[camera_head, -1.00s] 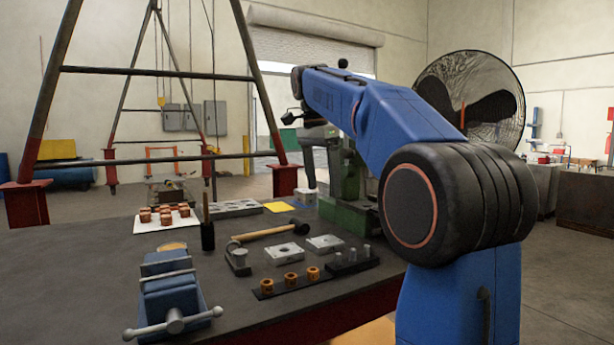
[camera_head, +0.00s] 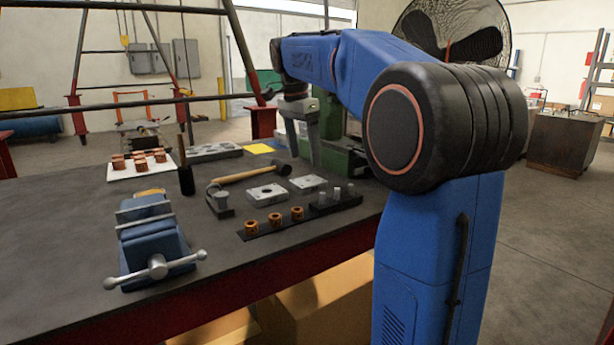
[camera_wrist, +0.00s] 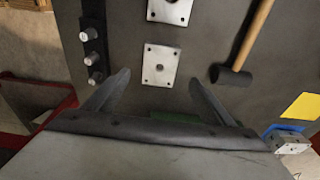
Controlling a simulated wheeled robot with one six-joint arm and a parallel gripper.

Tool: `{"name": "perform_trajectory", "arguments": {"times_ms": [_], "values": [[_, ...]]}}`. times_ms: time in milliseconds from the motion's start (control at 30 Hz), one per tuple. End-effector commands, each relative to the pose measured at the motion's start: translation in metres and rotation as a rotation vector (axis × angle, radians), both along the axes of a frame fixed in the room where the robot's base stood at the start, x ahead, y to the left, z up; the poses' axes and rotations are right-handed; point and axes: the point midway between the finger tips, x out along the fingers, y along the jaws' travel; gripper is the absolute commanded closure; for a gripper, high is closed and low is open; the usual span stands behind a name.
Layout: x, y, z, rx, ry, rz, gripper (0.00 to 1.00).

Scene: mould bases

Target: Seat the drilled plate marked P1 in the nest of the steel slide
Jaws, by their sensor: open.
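Two pale drilled plates lie flat on the dark bench: one nearer (camera_head: 267,194) and one to its right (camera_head: 308,183). Both show in the wrist view, the left one at the top (camera_wrist: 169,12) and the right one in the middle (camera_wrist: 160,65). No mark is legible on either. My gripper (camera_head: 303,160) is open and empty above the bench, behind the right plate in the head view. In the wrist view its spread fingers (camera_wrist: 158,82) point towards that plate, apart from it. I cannot make out the steel slide for certain; a small metal block (camera_wrist: 291,146) shows at lower right.
A mallet (camera_head: 250,173) lies behind the plates. A black rail with grey pins (camera_head: 337,197) and one with copper bushings (camera_head: 272,224) lie in front. A blue vise (camera_head: 150,235), a grey holed block (camera_head: 213,152) and a green machine (camera_head: 340,158) stand around them.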

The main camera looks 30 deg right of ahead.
Motion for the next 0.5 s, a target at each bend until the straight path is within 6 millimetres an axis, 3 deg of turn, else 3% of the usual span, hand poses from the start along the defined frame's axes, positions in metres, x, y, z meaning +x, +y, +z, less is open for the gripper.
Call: {"name": "perform_trajectory", "arguments": {"times_ms": [300,500], "values": [[0.0,-0.007,-0.049,0.0,0.002,0.0,0.23],[0.0,-0.01,-0.067,0.0,0.002,0.0,0.23]]}}
